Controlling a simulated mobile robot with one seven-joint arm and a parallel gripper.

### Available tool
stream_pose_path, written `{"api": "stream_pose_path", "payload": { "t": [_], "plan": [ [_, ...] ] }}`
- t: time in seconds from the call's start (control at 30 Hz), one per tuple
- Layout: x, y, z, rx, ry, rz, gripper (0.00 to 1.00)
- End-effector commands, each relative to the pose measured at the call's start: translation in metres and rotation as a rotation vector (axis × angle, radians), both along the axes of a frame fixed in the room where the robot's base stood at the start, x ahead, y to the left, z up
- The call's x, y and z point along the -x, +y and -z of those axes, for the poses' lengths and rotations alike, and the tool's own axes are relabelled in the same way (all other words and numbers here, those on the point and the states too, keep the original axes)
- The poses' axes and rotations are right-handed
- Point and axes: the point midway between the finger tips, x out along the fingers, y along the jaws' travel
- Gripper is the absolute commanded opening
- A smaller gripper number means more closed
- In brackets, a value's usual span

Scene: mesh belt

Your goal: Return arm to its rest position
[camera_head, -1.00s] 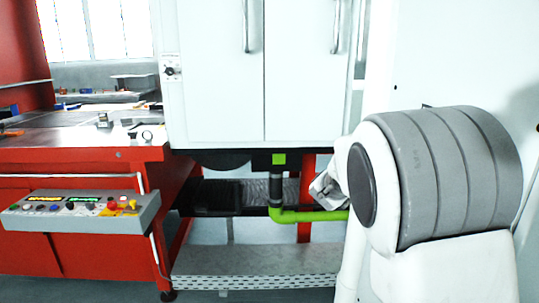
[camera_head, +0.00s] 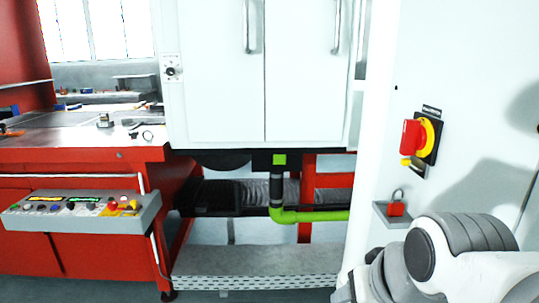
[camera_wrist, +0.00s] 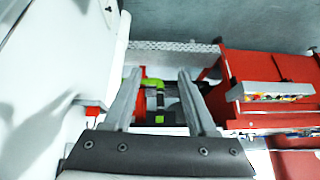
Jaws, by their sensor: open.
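My gripper (camera_wrist: 157,105) shows in the wrist view with its two grey fingers spread apart and nothing between them. Beyond the fingers are the green pipe (camera_wrist: 152,83) and the dark space under the machine. In the head view my arm is folded low at the bottom right, in front of the white panel. The gripper's fingers are not visible in the head view.
A white cabinet (camera_head: 220,80) stands in the middle. A red machine (camera_head: 90,235) with a control panel (camera_head: 80,208) is at left. The white panel at right carries a red and yellow rotary switch (camera_head: 412,138) and a padlock (camera_head: 397,205). A perforated step (camera_head: 255,270) lies below.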

Motion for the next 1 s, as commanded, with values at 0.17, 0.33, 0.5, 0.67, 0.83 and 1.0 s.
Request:
{"api": "stream_pose_path", "payload": {
  "t": [0.17,0.33,0.5,0.67,0.83,1.0],
  "plan": [
    [0.04,-0.011,-0.01,0.061,0.092,0.021,0.57],
    [0.039,-0.01,-0.046,0.06,0.092,0.02,0.57],
    [0.039,-0.01,-0.09,0.058,0.091,0.019,0.57],
    [0.039,-0.01,-0.132,0.058,0.09,0.019,0.57],
    [0.039,-0.01,-0.173,0.057,0.09,0.018,0.57],
    [0.039,-0.01,-0.201,0.057,0.09,0.018,0.57]
  ]
}}
